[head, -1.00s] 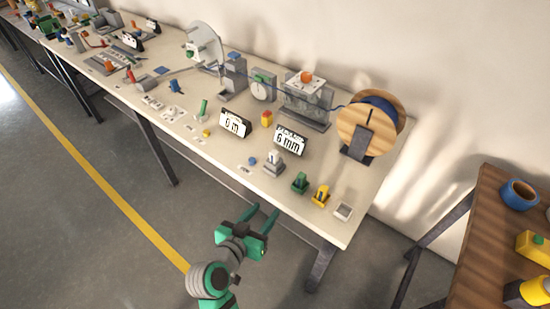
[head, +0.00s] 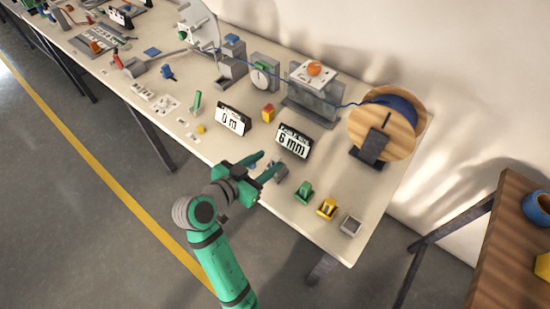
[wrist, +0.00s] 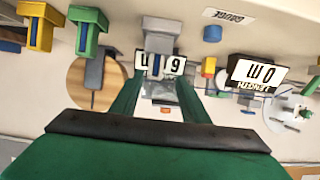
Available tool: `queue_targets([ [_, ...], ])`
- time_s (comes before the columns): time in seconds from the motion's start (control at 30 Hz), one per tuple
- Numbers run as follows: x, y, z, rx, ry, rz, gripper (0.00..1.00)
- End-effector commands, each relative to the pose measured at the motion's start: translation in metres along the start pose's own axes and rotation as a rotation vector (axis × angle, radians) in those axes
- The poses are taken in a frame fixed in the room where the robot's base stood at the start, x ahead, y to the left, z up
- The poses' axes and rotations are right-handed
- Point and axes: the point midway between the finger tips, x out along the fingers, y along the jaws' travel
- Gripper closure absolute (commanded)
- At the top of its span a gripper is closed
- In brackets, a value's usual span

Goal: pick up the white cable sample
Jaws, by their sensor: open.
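The white cable sample appears to be the pale piece (wrist: 160,25) in a grey holder (wrist: 158,44) in the wrist view, straight ahead of my gripper. In the head view the grey holder (head: 281,175) is partly hidden behind the fingers, and I cannot make out the sample there. My gripper (head: 272,161) is open at the bench's front edge, its green fingers pointing at the holder. In the wrist view the fingers (wrist: 160,80) are spread with nothing clearly held between them. I cannot tell whether they touch the holder.
A wooden spool (head: 375,135) is at the back right.

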Motion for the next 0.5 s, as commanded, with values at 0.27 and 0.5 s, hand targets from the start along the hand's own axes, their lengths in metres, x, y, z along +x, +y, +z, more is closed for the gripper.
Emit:
queue_targets([
  [0.27,0.031,0.002,0.000,0.001,-0.001,0.002,0.59],
  [0.5,0.054,0.003,-0.002,0.000,-0.001,0.001,0.59],
])
